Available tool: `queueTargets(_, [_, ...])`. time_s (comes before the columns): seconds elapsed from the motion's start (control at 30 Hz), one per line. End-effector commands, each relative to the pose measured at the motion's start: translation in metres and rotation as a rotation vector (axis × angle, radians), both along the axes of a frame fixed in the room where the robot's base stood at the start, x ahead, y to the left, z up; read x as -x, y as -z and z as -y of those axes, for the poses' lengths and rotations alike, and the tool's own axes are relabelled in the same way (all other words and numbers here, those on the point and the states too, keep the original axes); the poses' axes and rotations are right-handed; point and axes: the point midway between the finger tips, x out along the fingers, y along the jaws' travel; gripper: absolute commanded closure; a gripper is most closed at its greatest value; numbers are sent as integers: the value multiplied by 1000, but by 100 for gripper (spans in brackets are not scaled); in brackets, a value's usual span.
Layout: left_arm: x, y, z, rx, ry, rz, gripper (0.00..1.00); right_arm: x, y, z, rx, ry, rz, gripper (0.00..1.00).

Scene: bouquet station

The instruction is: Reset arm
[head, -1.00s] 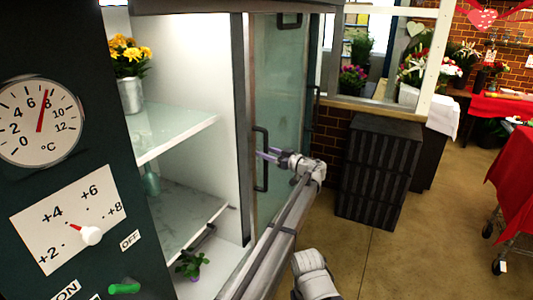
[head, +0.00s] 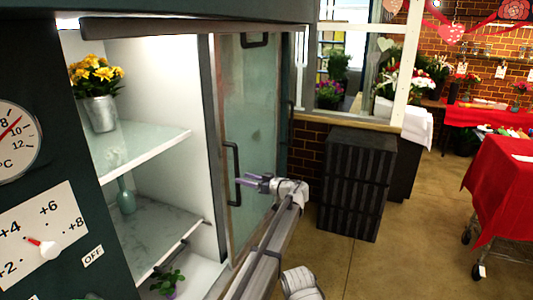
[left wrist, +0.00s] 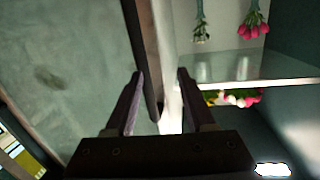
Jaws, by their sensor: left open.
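My left gripper (head: 254,182) is open and reaches in front of the glass cooler door. Its purple-grey fingertips are close to the dark vertical door handle (head: 235,172); I cannot tell if they touch it. In the left wrist view the two fingers of my left gripper (left wrist: 161,75) stand apart. A dark bar runs between them, and no object is visibly held. The glass door (head: 250,120) stands at the right of the open cooler compartment. My right gripper is not in view.
Yellow flowers in a metal pot (head: 100,110) stand on the cooler's upper shelf (head: 140,150). A black slatted crate stack (head: 355,185) stands right of the door. A red-draped cart (head: 500,185) is at the right. Open floor (head: 410,230) lies between them.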

Motion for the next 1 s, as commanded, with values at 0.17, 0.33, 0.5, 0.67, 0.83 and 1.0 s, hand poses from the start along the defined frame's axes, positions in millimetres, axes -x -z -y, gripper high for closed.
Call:
queueTargets(0.17, [97,64,-64,158,-24,-347,45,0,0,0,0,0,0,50])
queueTargets(0.33, [200,129,-92,367,79,-723,45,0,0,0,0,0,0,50])
queueTargets(0.5, [284,171,-86,547,282,-991,45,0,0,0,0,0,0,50])
queueTargets(0.67, [336,189,-70,656,466,-1118,45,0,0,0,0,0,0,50])
queueTargets(0.83, [380,197,-52,735,649,-1195,45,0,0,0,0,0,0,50])
queueTargets(1.0, [417,199,-31,791,832,-1235,45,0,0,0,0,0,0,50])
